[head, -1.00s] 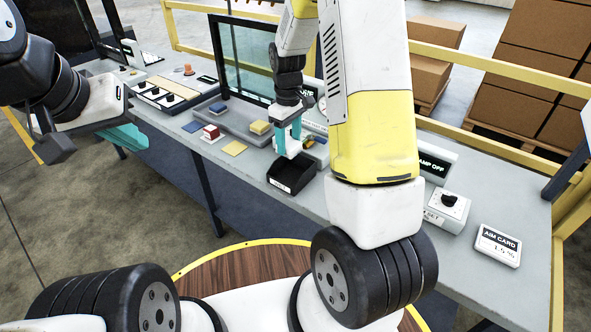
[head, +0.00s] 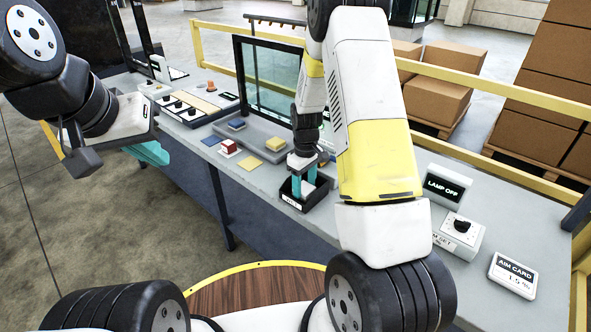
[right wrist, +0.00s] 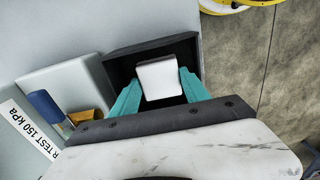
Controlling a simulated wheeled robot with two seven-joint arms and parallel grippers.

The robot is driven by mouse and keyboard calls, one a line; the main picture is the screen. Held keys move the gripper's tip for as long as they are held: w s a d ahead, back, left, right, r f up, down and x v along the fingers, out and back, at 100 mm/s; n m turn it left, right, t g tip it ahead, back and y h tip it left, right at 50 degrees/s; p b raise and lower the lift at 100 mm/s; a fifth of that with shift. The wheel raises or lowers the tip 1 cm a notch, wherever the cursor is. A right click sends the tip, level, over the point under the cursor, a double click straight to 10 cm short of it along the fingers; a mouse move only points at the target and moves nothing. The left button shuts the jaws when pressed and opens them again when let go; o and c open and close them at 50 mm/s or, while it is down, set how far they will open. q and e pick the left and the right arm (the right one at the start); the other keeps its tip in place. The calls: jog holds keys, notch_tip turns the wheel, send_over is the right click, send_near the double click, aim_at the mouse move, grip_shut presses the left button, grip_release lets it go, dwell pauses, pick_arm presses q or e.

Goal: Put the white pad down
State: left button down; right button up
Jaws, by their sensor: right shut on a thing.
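The white pad (right wrist: 160,80) is between the teal fingers of my right gripper (right wrist: 160,92) in the right wrist view. The gripper is shut on it. A black open tray (right wrist: 122,62) lies around and beneath the pad. In the head view, my right gripper (head: 304,188) points down with its fingertips inside the walls of the black tray (head: 291,203). Whether the pad touches the tray floor is hidden. My left gripper (head: 150,153) hangs at the left in front of the bench, its fingers mostly covered by the wrist.
The grey bench (head: 350,222) carries a red block (head: 229,146), a yellow pad (head: 249,164) and a blue pad (head: 210,141) left of the tray. A lamp box (head: 445,187), a knob box (head: 459,235) and an aim card (head: 513,275) stand right. A glass screen (head: 262,72) rises behind.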

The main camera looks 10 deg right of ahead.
aim_at(304, 188)
jog(key=shift+f, duration=0.15)
jog(key=o, duration=1.1)
notch_tip(304, 188, up, 12)
jog(key=s+a+r+m+t+y, duration=0.1)
jog(key=s+r+m+t, duration=0.1)
jog(key=s+r, duration=0.5)
jog(key=s+r+m+t+y, duration=0.15)
jog(key=s+r, duration=0.25)
jog(key=r, duration=0.5)
jog(key=s+a+r+m+t, duration=0.1)
jog(key=s+r+m+t, duration=0.1)
jog(key=s, duration=1.1)
jog(key=shift+s+r+m+t, duration=0.15)
jog(key=shift+r+m+t, duration=0.2)
jog(key=shift+r+m, duration=0.7)
